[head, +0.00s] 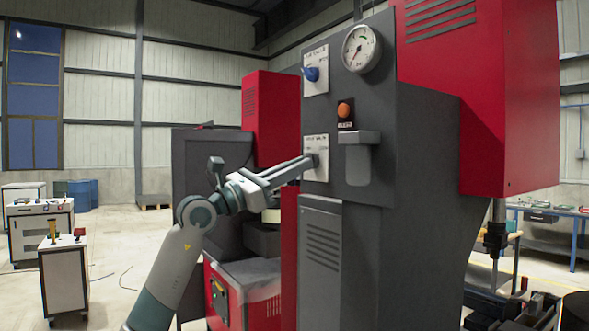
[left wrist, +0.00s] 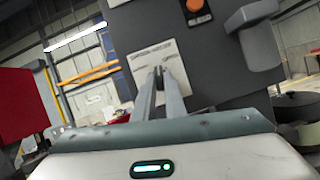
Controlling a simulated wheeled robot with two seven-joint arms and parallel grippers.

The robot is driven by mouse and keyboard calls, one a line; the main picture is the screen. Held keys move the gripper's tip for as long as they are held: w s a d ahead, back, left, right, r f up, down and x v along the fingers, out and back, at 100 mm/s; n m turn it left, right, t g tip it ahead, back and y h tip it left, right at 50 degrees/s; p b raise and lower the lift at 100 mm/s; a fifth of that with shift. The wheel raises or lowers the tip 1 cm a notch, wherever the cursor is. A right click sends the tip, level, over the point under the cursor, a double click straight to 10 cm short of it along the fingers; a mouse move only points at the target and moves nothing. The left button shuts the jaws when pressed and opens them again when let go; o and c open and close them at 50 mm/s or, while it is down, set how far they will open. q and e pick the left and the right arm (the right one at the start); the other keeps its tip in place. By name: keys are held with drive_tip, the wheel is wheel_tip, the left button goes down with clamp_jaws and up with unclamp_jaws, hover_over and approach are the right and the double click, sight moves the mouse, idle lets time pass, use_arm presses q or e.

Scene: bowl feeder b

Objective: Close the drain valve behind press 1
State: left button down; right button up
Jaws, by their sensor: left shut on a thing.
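The press (head: 375,230) is a tall dark grey machine with red panels. On its panel is a lower white label plate (head: 316,172) whose small lettering I cannot read surely; it also shows in the left wrist view (left wrist: 185,88). My left gripper (head: 311,161) reaches this plate from the left, its two long fingers (left wrist: 160,71) close together at the tips. They are shut on a small grey handle at the plate, mostly hidden by the fingertips. I cannot tell the handle's angle. My right gripper is not in view.
Above are a blue knob (head: 311,74) on another white plate, a round gauge (head: 361,48) and an orange button (head: 345,110). A grey hooded box (head: 358,150) juts out right of the lower plate. A white cart (head: 64,275) stands at left on open floor.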

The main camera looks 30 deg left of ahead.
use_arm(q)
drive_tip(key=n+y, duration=0.2)
drive_tip(key=n, duration=0.3)
drive_tip(key=n+y, duration=0.3)
drive_tip(key=n, duration=0.2)
drive_tip(key=n+t+y, duration=0.1)
drive_tip(key=n+y, duration=0.2)
drive_tip(key=n, duration=0.3)
drive_tip(key=shift+s+d+r, duration=0.25)
drive_tip(key=shift+d+r, duration=0.15)
drive_tip(key=c, duration=1.8)
unclamp_jaws()
drive_tip(key=shift+w, duration=0.1)
drive_tip(key=shift+d+f, duration=0.1)
drive_tip(key=shift+d, duration=0.05)
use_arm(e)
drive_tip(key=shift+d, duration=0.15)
use_arm(q)
drive_tip(key=shift+w+f, duration=0.15)
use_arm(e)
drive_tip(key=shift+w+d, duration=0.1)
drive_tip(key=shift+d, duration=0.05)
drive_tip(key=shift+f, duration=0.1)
